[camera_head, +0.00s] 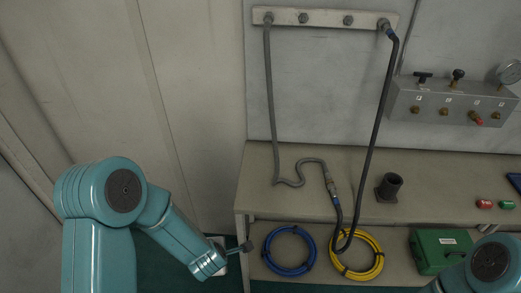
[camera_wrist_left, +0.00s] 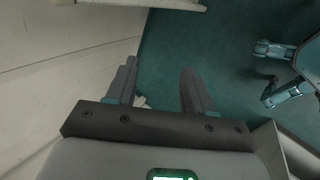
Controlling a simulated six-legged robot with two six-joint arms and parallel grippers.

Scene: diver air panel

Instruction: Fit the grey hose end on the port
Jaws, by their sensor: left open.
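The grey hose (camera_head: 271,100) hangs from the left fitting of the wall rail and bends across the bench top. Its end (camera_head: 330,184) lies at the bench's front edge, where it appears joined to the blue-collared end (camera_head: 337,202) of a black hose. A metal manifold (camera_head: 440,100) on the wall at right has several brass ports (camera_head: 443,111) along its lower face; one (camera_head: 475,118) carries a red piece. My left gripper (camera_head: 247,247) is low at the bench's left front corner, clear of the hoses. In the left wrist view its fingers (camera_wrist_left: 158,88) are apart and empty. My right gripper is out of view.
The bench (camera_head: 260,185) holds a dark cup-like holder (camera_head: 389,187) and red (camera_head: 484,204) and green (camera_head: 507,205) caps. Below are blue (camera_head: 289,250) and yellow (camera_head: 357,255) coils and a green box (camera_head: 437,250). The black hose (camera_head: 376,120) hangs over the bench front.

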